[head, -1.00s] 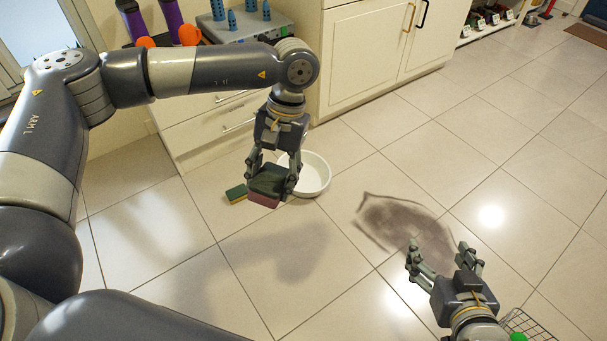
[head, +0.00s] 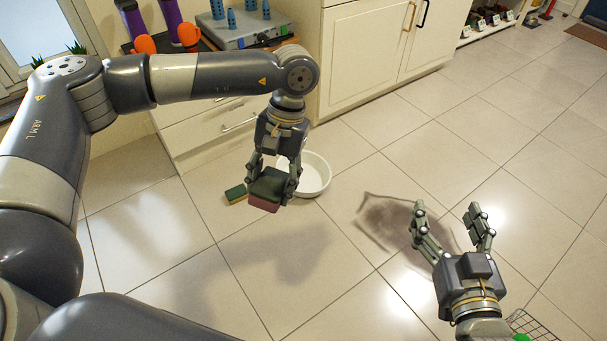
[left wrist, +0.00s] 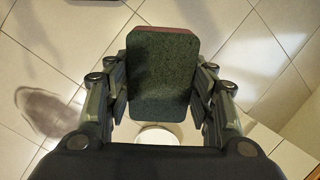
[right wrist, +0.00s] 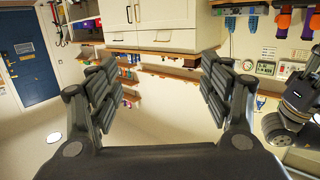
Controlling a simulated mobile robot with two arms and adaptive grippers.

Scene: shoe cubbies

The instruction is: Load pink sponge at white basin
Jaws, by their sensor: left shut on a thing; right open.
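My left gripper (head: 270,185) is shut on the pink sponge (head: 264,204), which has a dark green top face, and holds it in the air. In the left wrist view the sponge (left wrist: 158,75) sits between the fingers, green face toward the camera with a pink edge. The white basin (head: 316,175) stands on the floor behind the left gripper, partly hidden by it; a piece of its rim (left wrist: 158,136) shows in the left wrist view. My right gripper (head: 448,222) is open and empty at the lower right; its spread fingers also show in the right wrist view (right wrist: 160,85).
White drawers (head: 215,125) and a cabinet (head: 365,55) stand behind. A wire basket (head: 522,322) is at the lower right. The tiled floor between is clear.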

